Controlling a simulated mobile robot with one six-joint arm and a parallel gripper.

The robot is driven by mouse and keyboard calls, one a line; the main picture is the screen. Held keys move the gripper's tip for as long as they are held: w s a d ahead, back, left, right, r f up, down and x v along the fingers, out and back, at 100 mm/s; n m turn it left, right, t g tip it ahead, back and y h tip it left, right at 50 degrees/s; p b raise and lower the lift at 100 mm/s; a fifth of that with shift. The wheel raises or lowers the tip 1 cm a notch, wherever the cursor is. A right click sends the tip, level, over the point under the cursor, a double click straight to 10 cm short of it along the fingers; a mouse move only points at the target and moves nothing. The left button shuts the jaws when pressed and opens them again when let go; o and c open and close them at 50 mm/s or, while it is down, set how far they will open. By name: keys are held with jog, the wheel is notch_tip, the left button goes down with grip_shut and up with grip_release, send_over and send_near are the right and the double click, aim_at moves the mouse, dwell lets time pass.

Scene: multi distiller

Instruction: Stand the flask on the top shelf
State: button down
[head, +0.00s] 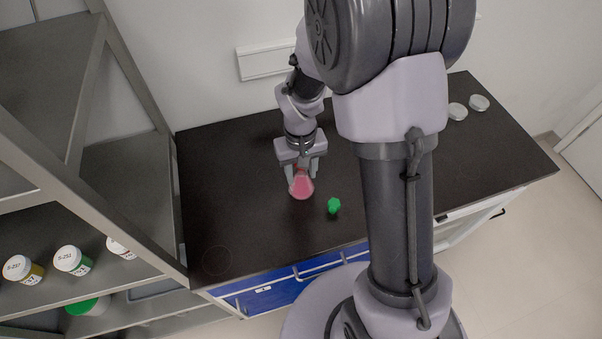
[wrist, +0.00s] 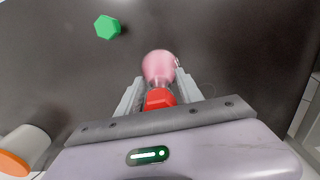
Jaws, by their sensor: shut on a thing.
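The flask (head: 301,187) has a pink body and is over the dark bench in the head view. It also shows in the wrist view (wrist: 158,66), with a red top (wrist: 159,98) between the fingers. My gripper (head: 302,172) is shut on the flask near its neck; the fingers show on both sides in the wrist view (wrist: 158,92). Whether the flask's base touches the bench is hard to tell. The metal shelf unit stands at the left in the head view; its upper board (head: 45,70) looks bare in the part that shows.
A green hexagonal object (head: 333,205) lies on the bench (head: 230,190) close to the flask. Labelled jars (head: 73,261) stand on a lower shelf. Two white round dishes (head: 457,111) sit at the bench's far right. A shelf post (head: 130,70) stands between bench and shelves.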

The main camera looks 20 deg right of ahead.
jog(key=shift+f, duration=0.2)
jog(key=c, duration=0.8)
grip_release()
jog(key=shift+o, duration=0.2)
jog(key=shift+r, duration=0.2)
